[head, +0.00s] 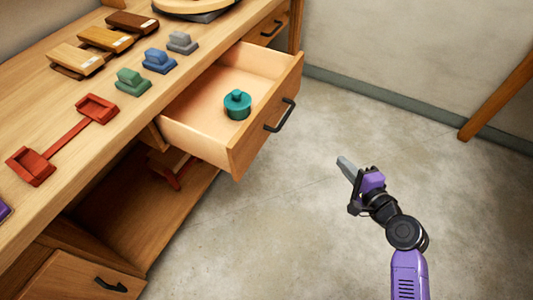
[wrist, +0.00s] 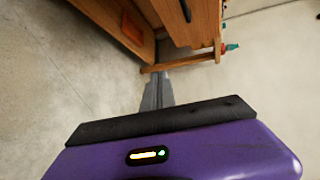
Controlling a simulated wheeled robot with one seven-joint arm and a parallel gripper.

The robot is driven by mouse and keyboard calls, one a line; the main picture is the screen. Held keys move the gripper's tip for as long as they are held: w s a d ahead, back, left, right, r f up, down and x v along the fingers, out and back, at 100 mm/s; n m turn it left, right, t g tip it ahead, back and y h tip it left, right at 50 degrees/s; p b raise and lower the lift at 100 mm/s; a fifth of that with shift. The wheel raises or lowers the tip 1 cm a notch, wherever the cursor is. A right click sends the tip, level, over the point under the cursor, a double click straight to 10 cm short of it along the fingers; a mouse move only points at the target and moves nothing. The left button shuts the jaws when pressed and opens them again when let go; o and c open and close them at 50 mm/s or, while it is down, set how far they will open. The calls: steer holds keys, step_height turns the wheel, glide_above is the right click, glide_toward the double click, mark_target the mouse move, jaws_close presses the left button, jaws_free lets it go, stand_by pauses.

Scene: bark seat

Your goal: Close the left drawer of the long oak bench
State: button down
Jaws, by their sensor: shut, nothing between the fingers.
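The long oak bench (head: 75,135) runs along the left of the head view. One of its drawers (head: 245,143) is pulled well out, with a black bar handle (head: 280,115) on its front. A teal round object with a knob (head: 237,106) sits inside it. My gripper (head: 343,162) is shut and empty, over the floor to the right of the drawer front and apart from it. Its fingers point up-left in the picture. In the wrist view the shut fingers (wrist: 157,92) point toward wooden furniture (wrist: 190,22).
A drawer at the far end (head: 268,30) and a lower front at near left (head: 85,280) look shut. Red trays (head: 95,108), coloured blocks (head: 132,82) and wooden pieces (head: 105,38) lie on the bench top. A slanted wooden post (head: 495,97) stands at right. Floor (head: 290,230) around my gripper is clear.

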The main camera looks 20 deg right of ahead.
steer(key=w+a+m+y+b, duration=0.1)
steer(key=w+m+y+b, duration=0.1)
steer(key=w+m+y, duration=0.25)
steer(key=m+g+y, duration=0.2)
steer(key=m+y, duration=0.2)
steer(key=y, duration=0.4)
glide_toward(256, 139)
steer(key=b+x, duration=0.2)
steer(key=x, duration=0.5)
steer(key=shift+s, duration=0.1)
steer(key=shift+a, duration=0.2)
steer(key=b+x, duration=0.6)
steer(key=x, duration=1.8)
steer(key=shift+w+a+r, duration=0.1)
steer(key=shift+w+r, duration=0.05)
steer(key=shift+w, duration=0.25)
steer(key=shift+w+a+r, duration=0.1)
steer(key=shift+w+a, duration=0.3)
steer(key=shift+a, duration=0.05)
steer(key=shift+w+r+b, duration=0.1)
steer(key=shift+r+b, duration=0.15)
steer(key=shift+b, duration=0.05)
